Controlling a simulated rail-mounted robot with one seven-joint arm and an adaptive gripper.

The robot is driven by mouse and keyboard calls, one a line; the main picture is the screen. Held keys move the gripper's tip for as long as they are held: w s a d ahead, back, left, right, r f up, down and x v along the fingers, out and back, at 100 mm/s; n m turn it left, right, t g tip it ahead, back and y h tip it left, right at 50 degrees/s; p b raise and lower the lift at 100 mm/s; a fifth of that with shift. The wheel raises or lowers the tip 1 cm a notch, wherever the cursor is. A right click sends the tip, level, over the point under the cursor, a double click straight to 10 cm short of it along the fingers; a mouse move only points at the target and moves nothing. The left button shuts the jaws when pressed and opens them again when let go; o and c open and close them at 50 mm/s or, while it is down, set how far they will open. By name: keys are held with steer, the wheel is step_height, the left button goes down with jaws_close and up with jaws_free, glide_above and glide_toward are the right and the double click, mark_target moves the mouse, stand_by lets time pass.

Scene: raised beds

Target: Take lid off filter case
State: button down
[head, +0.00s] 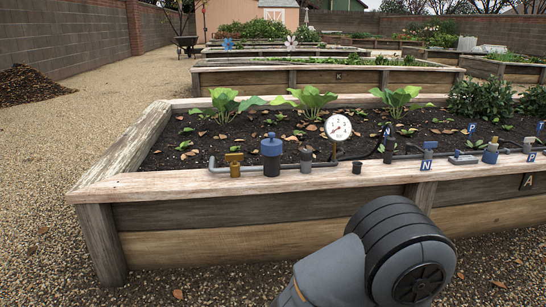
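What looks like the filter case (271,167) is a dark cylinder on the grey pipe along the near rim of the front raised bed, left of centre. A blue lid (271,146) with a small knob sits upright on top of it. Part of my arm shows large at the bottom right, in front of the bed. My gripper is outside the picture, so its opening and anything in it are hidden.
A round gauge (338,128) rises further right. A small dark cup (357,167) sits on the wooden rim (150,185). Leafy plants grow behind.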

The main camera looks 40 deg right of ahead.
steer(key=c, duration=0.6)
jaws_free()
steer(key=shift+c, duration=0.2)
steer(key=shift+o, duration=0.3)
